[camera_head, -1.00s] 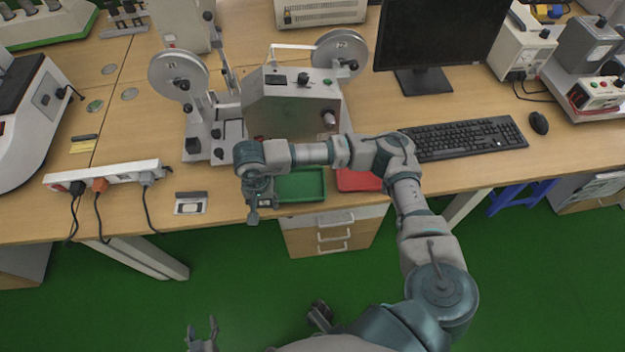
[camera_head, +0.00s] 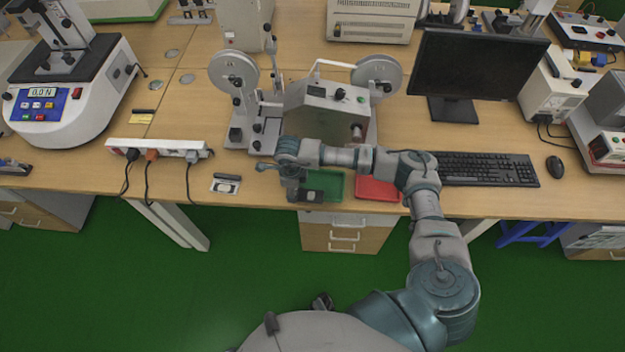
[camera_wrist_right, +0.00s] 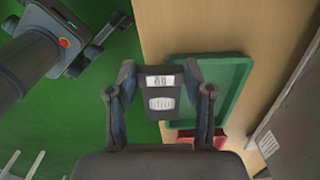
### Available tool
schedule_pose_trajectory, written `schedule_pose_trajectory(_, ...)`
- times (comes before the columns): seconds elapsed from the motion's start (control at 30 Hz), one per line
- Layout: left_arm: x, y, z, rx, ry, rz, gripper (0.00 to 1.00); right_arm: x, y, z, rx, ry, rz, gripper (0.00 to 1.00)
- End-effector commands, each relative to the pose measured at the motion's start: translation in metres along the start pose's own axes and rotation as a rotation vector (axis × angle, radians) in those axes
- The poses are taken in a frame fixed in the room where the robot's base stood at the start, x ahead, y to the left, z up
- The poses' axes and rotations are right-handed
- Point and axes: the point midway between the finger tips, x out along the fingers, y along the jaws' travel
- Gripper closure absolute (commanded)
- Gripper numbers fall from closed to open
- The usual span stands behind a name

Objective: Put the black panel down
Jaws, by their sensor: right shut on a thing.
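The black panel (camera_wrist_right: 162,93), a small dark block with white labels, is held between both fingers of my right gripper (camera_wrist_right: 160,80) in the right wrist view. In the head view the panel (camera_head: 313,196) shows at the front left of the green tray (camera_head: 337,184), beside my right gripper (camera_head: 296,194). The gripper is shut on it near the table's front edge. In the wrist view the panel overlaps the left side of the green tray (camera_wrist_right: 246,75). I cannot tell its height. My left gripper is out of view.
A red tray (camera_head: 378,189) is right of the green one. A tester with two reels (camera_head: 328,108) stands behind. A black-and-white piece (camera_head: 226,184) and a power strip (camera_head: 155,149) lie left. A keyboard (camera_head: 487,169) lies right.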

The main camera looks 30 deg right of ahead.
Motion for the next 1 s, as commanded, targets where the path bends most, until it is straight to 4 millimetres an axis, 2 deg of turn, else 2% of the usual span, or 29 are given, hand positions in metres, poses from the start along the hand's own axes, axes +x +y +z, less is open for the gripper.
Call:
schedule_pose_trajectory(0.1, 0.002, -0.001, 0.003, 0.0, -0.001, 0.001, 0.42, 0.002, -0.03, -0.018, 0.004, 0.001, -0.001, 0.78)
schedule_pose_trajectory(0.3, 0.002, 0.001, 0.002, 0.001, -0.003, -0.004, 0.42, 0.007, -0.063, -0.04, -0.001, -0.003, 0.002, 0.78)
schedule_pose_trajectory(0.47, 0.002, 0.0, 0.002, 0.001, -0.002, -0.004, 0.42, 0.012, -0.07, -0.045, -0.003, -0.005, 0.004, 0.78)
schedule_pose_trajectory(0.7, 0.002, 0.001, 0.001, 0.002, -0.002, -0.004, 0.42, 0.042, -0.068, -0.043, -0.004, -0.005, 0.003, 0.78)
schedule_pose_trajectory(0.73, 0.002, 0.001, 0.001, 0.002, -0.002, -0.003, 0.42, 0.043, -0.068, -0.043, -0.004, -0.005, 0.003, 0.78)
schedule_pose_trajectory(0.77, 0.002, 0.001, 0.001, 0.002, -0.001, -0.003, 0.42, 0.043, -0.068, -0.042, -0.004, -0.005, 0.002, 0.83)
schedule_pose_trajectory(1.0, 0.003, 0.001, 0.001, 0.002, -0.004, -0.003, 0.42, 0.044, -0.067, -0.041, -0.005, -0.002, 0.001, 0.83)
